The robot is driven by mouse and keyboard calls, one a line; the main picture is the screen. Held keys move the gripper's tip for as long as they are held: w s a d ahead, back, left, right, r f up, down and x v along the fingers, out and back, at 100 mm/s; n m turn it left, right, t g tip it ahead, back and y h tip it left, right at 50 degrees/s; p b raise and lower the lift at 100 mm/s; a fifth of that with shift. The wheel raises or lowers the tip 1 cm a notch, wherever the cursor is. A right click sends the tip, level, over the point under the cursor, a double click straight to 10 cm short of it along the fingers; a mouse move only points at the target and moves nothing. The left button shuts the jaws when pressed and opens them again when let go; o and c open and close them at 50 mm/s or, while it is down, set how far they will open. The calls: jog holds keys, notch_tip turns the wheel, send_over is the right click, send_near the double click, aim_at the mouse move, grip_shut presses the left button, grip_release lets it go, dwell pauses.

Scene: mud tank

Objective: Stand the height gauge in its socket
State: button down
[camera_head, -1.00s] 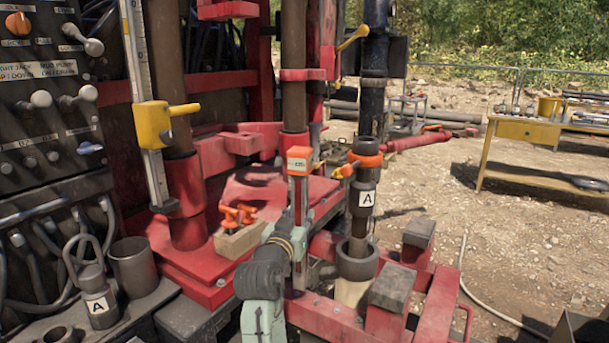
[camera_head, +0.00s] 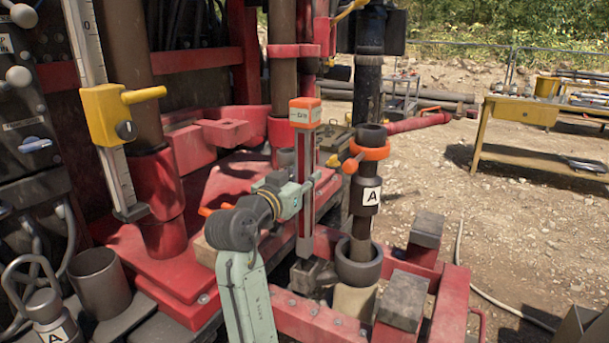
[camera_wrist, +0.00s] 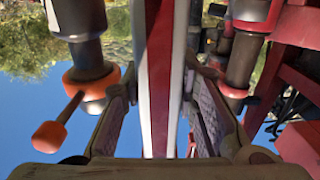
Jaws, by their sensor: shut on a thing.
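The height gauge is a slim red and pale post (camera_head: 304,205) with an orange cap on top, standing about upright in the head view. My gripper (camera_head: 312,186) is shut on its middle from the left. In the wrist view the gauge (camera_wrist: 160,75) runs between my two fingers (camera_wrist: 163,118), which press on both sides. A small dark grey block (camera_head: 312,273), which looks like the socket, sits on the red frame just below the gauge's lower end. I cannot tell whether that end is inside the block or above it.
A black pipe with an orange collar (camera_head: 372,153) and an A label stands close right of the gauge, in a dark ring (camera_head: 358,262). A yellow clamp on a scale (camera_head: 108,114) is at left. A yellow bench (camera_head: 518,115) stands far right.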

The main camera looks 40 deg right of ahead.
jog(key=shift+f+b, duration=2.6)
jog(key=shift+f, duration=1)
jog(key=shift+f+b, duration=0.4)
jog(key=shift+f, duration=0.25)
jog(key=c, duration=1.2)
grip_release()
jog(key=shift+f, duration=0.1)
send_near(301, 212)
jog(key=shift+a, duration=0.15)
jog(key=shift+s, duration=0.1)
